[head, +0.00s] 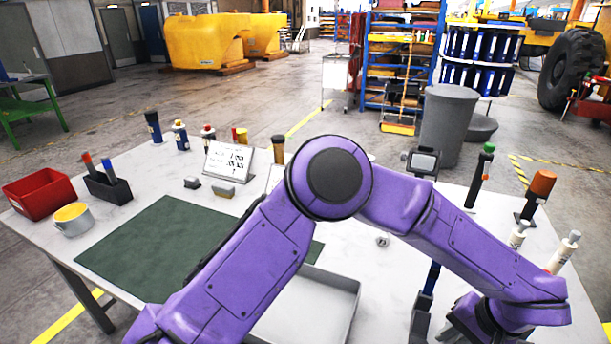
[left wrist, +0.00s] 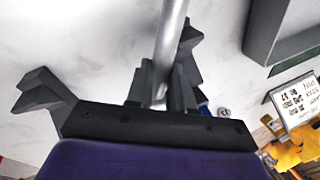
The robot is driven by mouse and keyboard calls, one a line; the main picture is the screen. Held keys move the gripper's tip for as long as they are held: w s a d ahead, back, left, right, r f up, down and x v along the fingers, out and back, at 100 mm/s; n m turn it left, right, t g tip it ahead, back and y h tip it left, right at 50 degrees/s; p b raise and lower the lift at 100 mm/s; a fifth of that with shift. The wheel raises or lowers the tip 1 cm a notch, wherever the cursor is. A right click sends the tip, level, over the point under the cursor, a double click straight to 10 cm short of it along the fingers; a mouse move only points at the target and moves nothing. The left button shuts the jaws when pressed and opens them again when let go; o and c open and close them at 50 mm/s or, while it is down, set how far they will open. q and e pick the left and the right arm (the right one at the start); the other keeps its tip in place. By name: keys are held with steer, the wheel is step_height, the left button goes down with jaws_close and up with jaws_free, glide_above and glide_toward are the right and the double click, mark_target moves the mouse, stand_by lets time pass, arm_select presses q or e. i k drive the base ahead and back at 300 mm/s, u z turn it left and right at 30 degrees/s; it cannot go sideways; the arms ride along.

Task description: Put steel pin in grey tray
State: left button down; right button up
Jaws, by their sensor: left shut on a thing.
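My left arm reaches across the table to the right in the head view, and its gripper (head: 458,326) shows only partly at the lower right. In the left wrist view the left gripper (left wrist: 162,83) is shut on the steel pin (left wrist: 172,30), a plain grey rod running up out of the picture. The pin is not discernible in the head view, so its height above the table cannot be told. The grey tray (head: 347,290) lies at the front middle of the table, left of the gripper, partly hidden by my arm. My right gripper is not in view.
A green mat (head: 150,245) covers the table's left part. A red bin (head: 40,194) and a cup (head: 73,220) stand at the left. A black holder with a blue part (head: 422,308) stands beside the left gripper. Bottles and handled tools (head: 538,190) line the right edge.

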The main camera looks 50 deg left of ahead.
mark_target(288, 300)
steer(key=z, duration=0.05)
steer(key=k, duration=0.95)
steer(key=z, duration=1.2)
steer(key=i, duration=1)
steer(key=u, duration=2.2)
steer(key=i, duration=0.5)
steer(key=z, duration=0.05)
